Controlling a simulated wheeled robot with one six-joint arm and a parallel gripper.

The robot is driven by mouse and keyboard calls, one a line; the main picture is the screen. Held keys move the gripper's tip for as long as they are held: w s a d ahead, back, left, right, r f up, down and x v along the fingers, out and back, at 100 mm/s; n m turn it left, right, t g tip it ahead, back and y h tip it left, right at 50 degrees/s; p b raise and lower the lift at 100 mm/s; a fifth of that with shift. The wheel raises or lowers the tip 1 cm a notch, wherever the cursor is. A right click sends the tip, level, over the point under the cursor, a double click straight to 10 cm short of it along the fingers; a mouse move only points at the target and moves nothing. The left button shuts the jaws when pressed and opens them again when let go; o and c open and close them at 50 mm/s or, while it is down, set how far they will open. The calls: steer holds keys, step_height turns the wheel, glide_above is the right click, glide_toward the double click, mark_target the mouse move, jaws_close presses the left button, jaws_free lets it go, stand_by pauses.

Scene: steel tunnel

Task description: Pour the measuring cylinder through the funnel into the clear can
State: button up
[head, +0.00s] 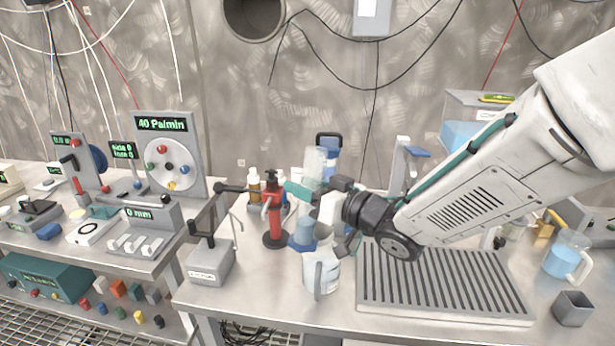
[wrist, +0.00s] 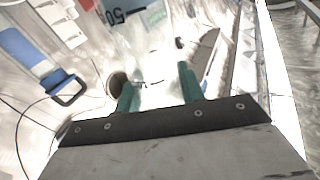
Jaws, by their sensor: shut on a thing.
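In the wrist view, my gripper's teal fingers (wrist: 157,92) stand on either side of the clear cylinder wall (wrist: 150,65). The clear can (head: 322,275), a see-through vessel with a handle, stands on the bench below the gripper. I cannot tell whether cylinder and funnel touch.
A red-and-black stand (head: 273,215) is close left of the cylinder. A grey block with a black handle (head: 211,262) stands further left. A ribbed grey tray (head: 440,285) lies right of the can.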

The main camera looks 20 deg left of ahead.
mark_target(305, 238)
steer(key=shift+s+a+f+m, duration=0.1)
steer(key=shift+s+f+m, duration=0.25)
steer(key=shift+f, duration=0.6)
steer(key=shift+s+a+f+m, duration=0.15)
steer(key=shift+f+m, duration=0.35)
steer(key=shift+f, duration=0.5)
steer(key=shift+s+f+m, duration=0.3)
steer(key=shift+f+m, duration=0.15)
steer(key=shift+f, duration=0.5)
steer(key=shift+r, duration=0.1)
steer(key=shift+s+a+f+m, duration=0.1)
steer(key=shift+s+f+m, duration=0.2)
steer(key=shift+f+m, duration=0.4)
steer(key=shift+s+f+m, duration=0.3)
steer(key=shift+f+m, duration=0.2)
steer(key=shift+f, duration=0.25)
steer(key=shift+s+a+f+m, duration=0.1)
steer(key=shift+s+f+m, duration=0.1)
steer(key=shift+m, duration=0.4)
steer(key=shift+s+f+m, duration=0.15)
steer(key=shift+s+m, duration=0.05)
steer(key=shift+m, duration=0.4)
